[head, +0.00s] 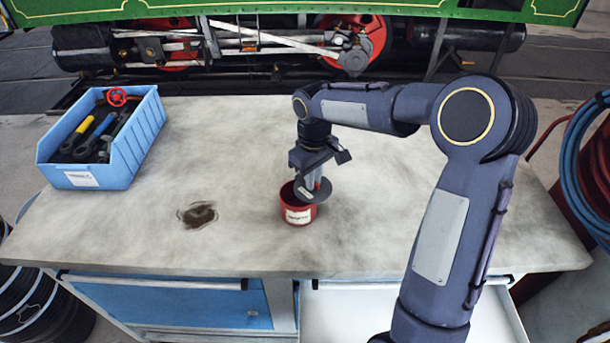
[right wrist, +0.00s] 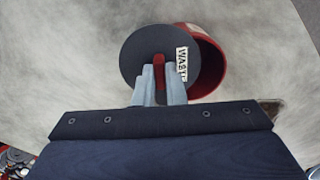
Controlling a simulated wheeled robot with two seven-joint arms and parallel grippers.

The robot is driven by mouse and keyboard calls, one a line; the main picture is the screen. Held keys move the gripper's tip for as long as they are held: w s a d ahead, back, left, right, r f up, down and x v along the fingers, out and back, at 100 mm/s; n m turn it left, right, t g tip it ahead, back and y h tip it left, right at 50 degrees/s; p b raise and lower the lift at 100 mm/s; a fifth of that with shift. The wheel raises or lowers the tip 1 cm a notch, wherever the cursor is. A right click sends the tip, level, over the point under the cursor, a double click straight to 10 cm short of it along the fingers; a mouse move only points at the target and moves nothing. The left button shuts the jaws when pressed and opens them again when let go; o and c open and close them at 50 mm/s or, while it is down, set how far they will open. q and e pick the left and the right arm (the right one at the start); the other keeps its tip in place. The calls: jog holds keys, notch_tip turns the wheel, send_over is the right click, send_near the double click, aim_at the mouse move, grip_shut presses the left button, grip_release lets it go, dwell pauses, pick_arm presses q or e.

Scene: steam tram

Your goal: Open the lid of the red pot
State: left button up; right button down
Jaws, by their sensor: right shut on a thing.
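The red pot (head: 298,215) stands upright on the workbench, a pale label on its front. Its dark grey round lid (head: 318,192) is off to one side of the rim, so part of the pot's open mouth shows. My right gripper (head: 314,183) is above the pot, shut on the lid's red knob. In the right wrist view the lid (right wrist: 140,60), with a label reading "WASTE", overlaps the left part of the pot (right wrist: 212,62). The red knob (right wrist: 159,68) is between the fingers. The pot's inside is partly hidden. My left gripper is out of view.
A blue bin (head: 130,160) with tools and a red handwheel stands at the workbench's left. A dark stain (head: 198,214) marks the workbench (head: 230,130). A drawer (head: 400,310) is open below the front edge. Much of the top is clear.

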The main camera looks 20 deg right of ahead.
jog(key=n, duration=0.1)
jog(key=d+n+p, duration=0.1)
jog(key=n, duration=0.1)
jog(key=shift+w+d+r, duration=0.1)
jog(key=shift+w+r, duration=0.05)
jog(key=shift+w, duration=0.15)
jog(key=n+p, duration=0.1)
jog(key=w+d+n+p, duration=0.1)
jog(key=n, duration=0.1)
jog(key=shift+n, duration=0.3)
jog(key=n, duration=0.1)
jog(key=w+d+n+p, duration=0.1)
jog(key=n, duration=0.1)
jog(key=shift+w, duration=0.2)
jog(key=shift+w+d+n+p, duration=0.1)
jog(key=shift+w+n+p, duration=0.3)
jog(key=shift+n, duration=0.45)
jog(key=shift+w+n+p, duration=0.25)
jog(key=shift+n+p, duration=0.1)
jog(key=shift+n, duration=0.5)
jog(key=c, duration=1.5)
grip_release()
